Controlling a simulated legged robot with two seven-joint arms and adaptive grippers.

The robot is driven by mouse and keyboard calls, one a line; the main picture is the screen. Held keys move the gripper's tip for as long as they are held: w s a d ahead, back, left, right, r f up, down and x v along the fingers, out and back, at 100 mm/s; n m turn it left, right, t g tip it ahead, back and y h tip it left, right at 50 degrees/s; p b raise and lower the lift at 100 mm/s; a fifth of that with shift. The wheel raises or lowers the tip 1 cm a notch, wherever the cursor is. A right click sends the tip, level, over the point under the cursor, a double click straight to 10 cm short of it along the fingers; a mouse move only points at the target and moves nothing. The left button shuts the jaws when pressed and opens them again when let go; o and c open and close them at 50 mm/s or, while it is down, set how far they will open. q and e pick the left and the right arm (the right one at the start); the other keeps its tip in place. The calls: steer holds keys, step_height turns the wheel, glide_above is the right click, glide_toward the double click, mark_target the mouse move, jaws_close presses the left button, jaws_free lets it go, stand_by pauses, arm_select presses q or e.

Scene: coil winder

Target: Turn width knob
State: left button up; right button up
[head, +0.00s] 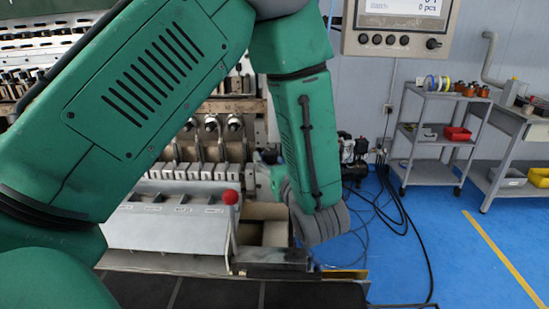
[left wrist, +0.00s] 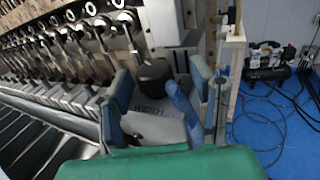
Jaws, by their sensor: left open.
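The width knob (left wrist: 153,75) is a dark round knob in the left wrist view, on a grey housing with partly readable dark lettering below it. My left gripper (left wrist: 160,68) is open, with its blue-grey fingers on either side of the knob. I cannot tell whether a finger touches it. My right gripper is in neither view.
The coil winder's row of levers (left wrist: 75,45) runs left of the knob. A red ball-topped lever (head: 230,198) stands near a grey cover (head: 165,225). A control panel (head: 400,28) hangs above. Black cables (head: 405,215) lie on the blue floor by a shelf cart (head: 435,135).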

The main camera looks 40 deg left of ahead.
arm_select(q)
steer(key=v, duration=0.8)
